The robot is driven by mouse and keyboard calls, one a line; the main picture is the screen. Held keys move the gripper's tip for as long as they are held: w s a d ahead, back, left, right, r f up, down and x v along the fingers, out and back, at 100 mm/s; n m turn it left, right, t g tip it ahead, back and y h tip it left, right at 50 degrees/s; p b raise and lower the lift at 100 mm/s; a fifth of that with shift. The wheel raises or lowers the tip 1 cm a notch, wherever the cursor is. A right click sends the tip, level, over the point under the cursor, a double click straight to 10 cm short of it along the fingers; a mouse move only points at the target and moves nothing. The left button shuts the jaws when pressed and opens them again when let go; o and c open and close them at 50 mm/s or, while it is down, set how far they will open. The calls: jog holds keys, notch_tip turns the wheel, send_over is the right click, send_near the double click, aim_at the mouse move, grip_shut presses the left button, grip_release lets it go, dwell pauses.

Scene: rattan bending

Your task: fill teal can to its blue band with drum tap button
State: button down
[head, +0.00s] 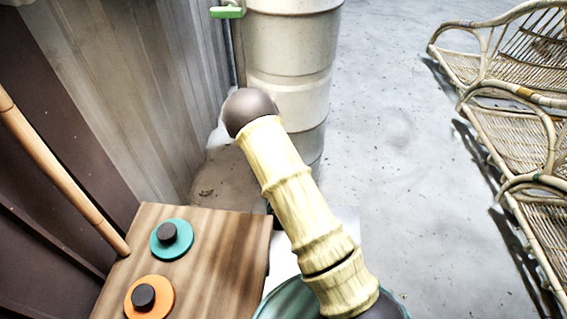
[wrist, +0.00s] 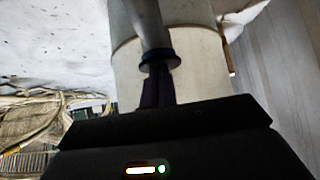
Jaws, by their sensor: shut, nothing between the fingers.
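The tall cream drum (head: 290,50) stands at the top centre of the head view, with a green tap-like piece (head: 228,12) at its upper left. The drum (wrist: 190,55) also fills the middle of the wrist view. My gripper (wrist: 158,72) shows in the wrist view, its dark fingers shut and empty. A grey tube with a dark blue collar (wrist: 158,57) lies in line with the fingertips; I cannot tell whether they touch. A teal button (head: 171,238) and an orange button (head: 149,297), each with a dark knob, are on the wooden board. I cannot make out the teal can or its blue band.
The wooden board (head: 225,245) is at the lower left, beside a corrugated wall (head: 130,75). A bamboo pole (head: 60,170) leans there. Rattan seats (head: 515,120) line the right side. Open grey floor (head: 400,130) lies between them and the drum.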

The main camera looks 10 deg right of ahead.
jog(key=shift+s+a+f, duration=0.1)
jog(key=shift+s+f, duration=0.1)
jog(key=shift+f, duration=0.45)
jog(key=shift+a, duration=0.2)
jog(key=shift+d, duration=0.2)
jog(key=shift+s+a, duration=0.1)
dwell(0.9)
dwell(0.4)
jog(key=shift+r+p, duration=0.5)
jog(key=shift+r, duration=0.05)
notch_tip(320, 180, up, 5)
jog(key=p, duration=0.3)
jog(key=shift+a+p, duration=0.1)
jog(key=shift+p, duration=0.3)
jog(key=p+v, duration=0.3)
jog(key=v, duration=0.5)
jog(key=shift+s+r+p, duration=0.3)
jog(key=shift+p, duration=0.05)
